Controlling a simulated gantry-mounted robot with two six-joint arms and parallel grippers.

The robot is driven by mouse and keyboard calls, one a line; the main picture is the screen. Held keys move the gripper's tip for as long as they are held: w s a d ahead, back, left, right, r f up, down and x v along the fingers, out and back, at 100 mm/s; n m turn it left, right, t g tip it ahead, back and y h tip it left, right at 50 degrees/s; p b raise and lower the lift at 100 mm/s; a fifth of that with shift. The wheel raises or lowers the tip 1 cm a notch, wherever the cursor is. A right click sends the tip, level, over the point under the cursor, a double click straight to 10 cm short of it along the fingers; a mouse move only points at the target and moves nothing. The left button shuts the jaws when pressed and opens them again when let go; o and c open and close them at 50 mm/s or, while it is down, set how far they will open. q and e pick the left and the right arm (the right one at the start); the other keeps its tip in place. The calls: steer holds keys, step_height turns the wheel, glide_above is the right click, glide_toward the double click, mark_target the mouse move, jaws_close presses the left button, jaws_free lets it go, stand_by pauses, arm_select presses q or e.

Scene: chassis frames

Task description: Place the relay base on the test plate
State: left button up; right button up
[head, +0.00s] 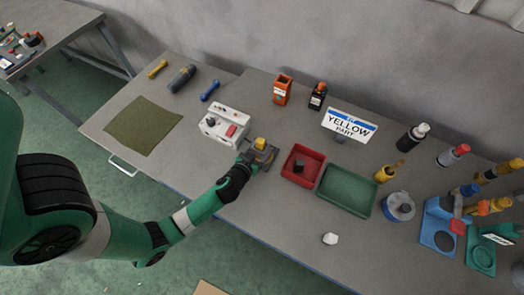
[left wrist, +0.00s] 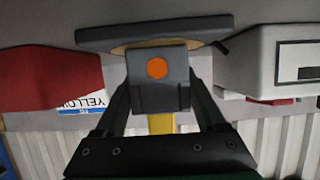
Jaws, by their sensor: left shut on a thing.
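My left gripper (head: 256,158) is shut on a small grey block with an orange dot (left wrist: 158,68), which appears to be the relay base. A yellow part (head: 260,143) shows at its top in the head view. In the left wrist view, a wide dark flat plate (left wrist: 110,34) lies against the block's far end, with a tan patch between. I cannot tell whether this plate is part of the held thing or a separate test plate. Whether it touches the table is also unclear. My right gripper is not in view.
A white box (head: 212,129) stands close left of the gripper. A red tray (head: 289,174) with a dark piece and an empty green tray (head: 346,190) lie to the right. Blue (head: 431,232) and green fixtures stand far right. The front table middle is mostly clear.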

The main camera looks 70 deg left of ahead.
arm_select(q)
steer(key=shift+r, duration=0.15)
steer(key=shift+f, duration=0.2)
steer(key=o, duration=1.5)
steer(key=shift+c, duration=0.2)
steer(key=shift+r, duration=0.25)
steer(key=v, duration=1.1)
steer(key=shift+d, duration=0.1)
steer(key=shift+s+d+r, duration=0.15)
steer(key=shift+s+r, duration=0.05)
steer(key=shift+s, duration=0.1)
